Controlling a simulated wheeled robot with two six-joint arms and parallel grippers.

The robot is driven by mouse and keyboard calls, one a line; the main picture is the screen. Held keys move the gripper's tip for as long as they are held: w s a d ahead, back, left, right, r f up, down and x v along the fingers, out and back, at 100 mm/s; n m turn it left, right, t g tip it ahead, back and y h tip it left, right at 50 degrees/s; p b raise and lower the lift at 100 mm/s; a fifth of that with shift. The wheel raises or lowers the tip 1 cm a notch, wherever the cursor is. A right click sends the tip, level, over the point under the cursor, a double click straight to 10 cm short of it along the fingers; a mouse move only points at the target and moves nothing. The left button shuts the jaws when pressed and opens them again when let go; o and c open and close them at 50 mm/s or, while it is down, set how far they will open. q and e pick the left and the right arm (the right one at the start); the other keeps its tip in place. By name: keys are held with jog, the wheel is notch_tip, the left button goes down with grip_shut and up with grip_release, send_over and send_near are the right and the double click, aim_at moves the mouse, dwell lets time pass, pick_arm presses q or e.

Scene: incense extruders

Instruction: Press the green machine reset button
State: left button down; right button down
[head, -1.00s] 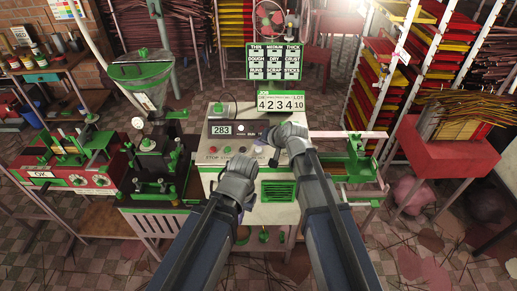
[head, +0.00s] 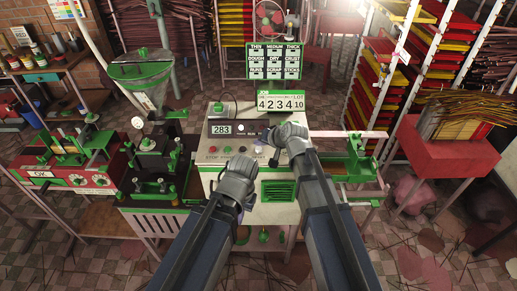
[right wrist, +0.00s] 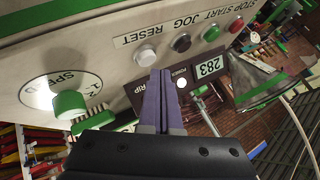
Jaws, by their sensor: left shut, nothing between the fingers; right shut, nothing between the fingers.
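The cream machine with green trim (head: 278,213) stands at the centre of the head view. The right wrist view shows its front panel upside down. The pale grey-white button (right wrist: 146,56) sits by the RESET label, beside a dark button (right wrist: 181,42) by JOG and a green button (right wrist: 211,33). My right gripper (right wrist: 158,78) is shut and empty, its purple fingertips close below the pale button in that view; contact cannot be told. In the head view my right gripper (head: 272,153) is over the panel's right part. My left gripper (head: 242,212) is shut and empty, low before the machine.
A green speed knob (right wrist: 70,103) sticks out beside the buttons. A 283 display (head: 221,129) is on the panel. A lot board (head: 281,101) stands above. Green-clamped machines (head: 155,165) flank the left, and a red stand with incense sticks (head: 455,140) is at right.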

jog(key=shift+f, duration=0.3)
jog(key=shift+f+b, duration=0.5)
jog(key=shift+b, duration=0.2)
dwell(0.5)
jog(key=shift+r, duration=0.1)
jog(key=shift+r+p, duration=0.85)
jog(key=shift+p, duration=0.1)
notch_tip(320, 180, up, 5)
jog(key=p, duration=0.5)
dwell(0.6)
